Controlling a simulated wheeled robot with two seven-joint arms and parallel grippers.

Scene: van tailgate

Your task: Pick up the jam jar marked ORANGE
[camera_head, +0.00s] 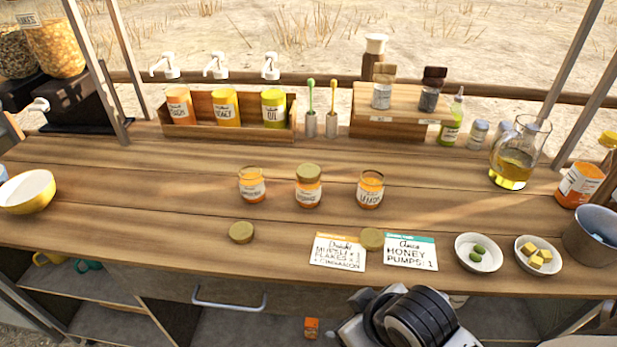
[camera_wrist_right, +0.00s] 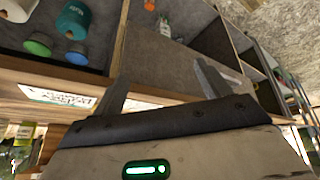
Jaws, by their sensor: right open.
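Three jam jars stand in a row on the wooden counter in the head view. The middle jar (camera_head: 308,190) has its gold lid on, and its small label appears to read ORANGE. The left jar (camera_head: 252,186) is lidless and its label is too small to read surely. The right jar (camera_head: 370,190) is lidless and appears marked LEMON. My right arm shows at the bottom of the head view, in front of the counter and well short of the jars. My right gripper (camera_wrist_right: 162,82) is open and empty in the right wrist view. My left gripper is not in view.
Loose lids lie at the left (camera_head: 241,232) and beside the cards (camera_head: 371,239). Two cards (camera_head: 338,251) and two small bowls (camera_head: 478,252) lie near the front edge. A pump-bottle box (camera_head: 230,133) stands behind. The counter directly before the middle jar is clear.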

